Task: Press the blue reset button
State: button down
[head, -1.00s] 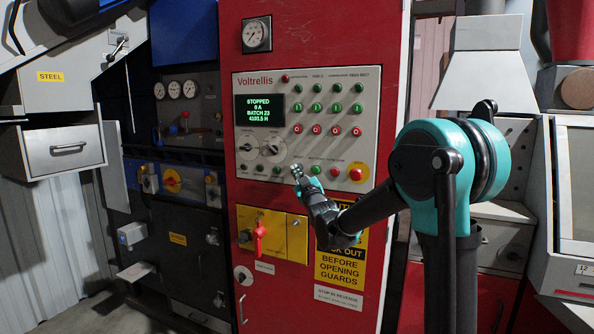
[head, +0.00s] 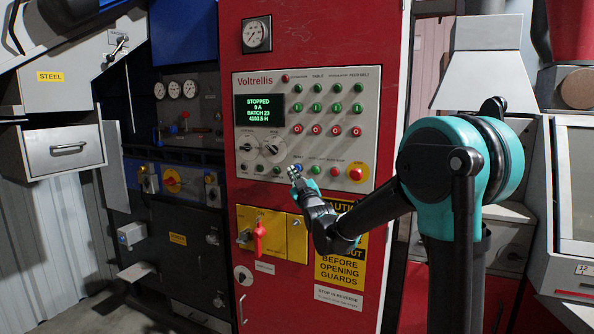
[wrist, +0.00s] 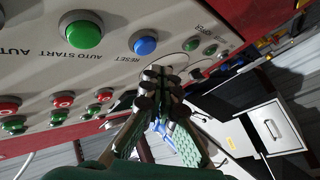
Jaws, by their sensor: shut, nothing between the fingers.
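The blue reset button (wrist: 145,42) is a round domed button on the pale control panel, with the word RESET printed by it in the wrist view. In the head view a bit of the blue button (head: 298,167) shows just above my fingertips, the rest hidden behind them. My gripper (wrist: 158,76) is shut and empty. In the wrist view its fingertips are just below and slightly right of the button, with a small gap in the picture. In the head view my gripper (head: 294,173) is in front of the panel's lower row; its exact distance from the panel cannot be told.
A larger green auto start button (wrist: 82,32) sits left of the blue one in the wrist view. The red emergency knob (head: 356,174) is to the right on the panel. Two dark dials (head: 271,149) are close above left. A red lever (head: 259,238) sticks out below.

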jog(key=shift+s+a, duration=0.2)
jog(key=shift+s, duration=0.45)
jog(key=shift+s+a, duration=0.25)
jog(key=shift+s, duration=0.35)
jog(key=shift+s+a, duration=0.2)
jog(key=shift+s, duration=0.45)
jog(key=s+d+f+m+g+h, duration=0.25)
jog(key=s+d+f+g, duration=0.2)
jog(key=d+f, duration=0.5)
jog(key=s+d+f+m+g+h, duration=0.25)
jog(key=s+d+f, duration=0.45)
jog(key=f, duration=0.4)
jog(key=s+d+f+m+g+h, duration=0.1)
jog(key=s+d+f, duration=0.3)
jog(key=s, duration=0.4)
jog(key=s+d+f+m+g+h, duration=0.1)
jog(key=s+d+f+m+g, duration=0.1)
jog(key=s+d+f+g, duration=0.2)
jog(key=s+d+f+m+g+h, duration=0.1)
jog(key=s+d+f+m+g, duration=0.1)
jog(key=s+f, duration=0.7)
jog(key=s+d+g, duration=0.1)
jog(key=s+d, duration=0.1)
jog(key=s, duration=0.1)
jog(key=shift+s+d+f, duration=0.15)
jog(key=shift+s+d, duration=0.05)
jog(key=shift+d, duration=0.1)
jog(key=shift+a, duration=0.1)
